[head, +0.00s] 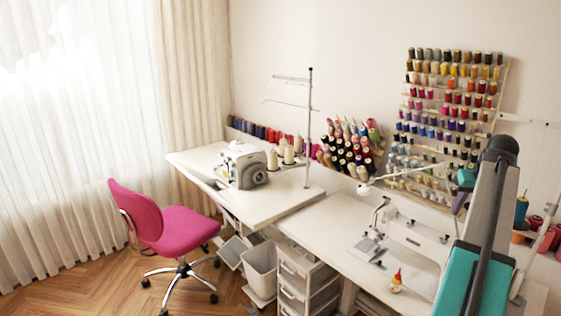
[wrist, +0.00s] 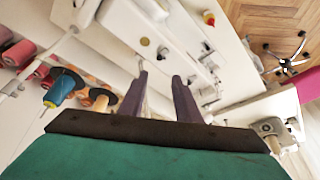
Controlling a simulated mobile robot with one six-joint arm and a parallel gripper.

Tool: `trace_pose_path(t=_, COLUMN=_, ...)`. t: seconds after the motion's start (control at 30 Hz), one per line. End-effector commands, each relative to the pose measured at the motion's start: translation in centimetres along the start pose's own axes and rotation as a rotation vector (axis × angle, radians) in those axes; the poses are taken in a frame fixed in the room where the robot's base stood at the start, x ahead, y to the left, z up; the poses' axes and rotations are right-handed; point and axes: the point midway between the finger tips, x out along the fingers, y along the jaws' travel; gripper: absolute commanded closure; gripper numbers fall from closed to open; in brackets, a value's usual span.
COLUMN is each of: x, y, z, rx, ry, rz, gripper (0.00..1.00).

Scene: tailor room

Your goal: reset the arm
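My gripper (wrist: 160,78) shows in the wrist view with its two purple-grey fingers apart and nothing between them. Beyond the fingers is the white sewing machine (wrist: 137,28), which looks apart from them. In the head view my arm rises at the right edge, bent at a dark upper joint. A small teal and purple part beside that joint looks like my gripper (head: 460,203), above the right end of the white table (head: 335,232). The sewing machine (head: 418,238) stands on that table below it. The arm hides part of the table's right end.
A thread rack (head: 450,110) hangs on the wall behind the arm. A small red-and-yellow bottle (head: 396,281) stands near the front edge. Large spools (head: 521,210) are at the right. A pink chair (head: 160,220) stands on open floor.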

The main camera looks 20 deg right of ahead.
Motion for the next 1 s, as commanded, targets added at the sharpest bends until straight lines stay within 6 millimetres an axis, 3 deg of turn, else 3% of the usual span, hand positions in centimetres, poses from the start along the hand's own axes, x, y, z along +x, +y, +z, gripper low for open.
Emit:
trace_pose_path(t=0.13, x=0.5, y=-1.9, z=-0.6, rx=-0.024, ry=-0.002, rz=-0.011, gripper=0.7)
trace_pose_path(t=0.23, x=2.2, y=-4.3, z=-1.0, rx=-0.052, ry=-0.019, rz=-0.031, gripper=0.7)
trace_pose_path(t=0.47, x=9.2, y=-12.6, z=-0.4, rx=-0.143, ry=-0.1, rz=-0.1, gripper=0.7)
trace_pose_path(t=0.77, x=18.2, y=-23.4, z=4.2, rx=-0.259, ry=-0.228, rz=-0.177, gripper=0.7)
trace_pose_path(t=1.0, x=24.2, y=-31.0, z=9.7, rx=-0.348, ry=-0.329, rz=-0.22, gripper=0.7)
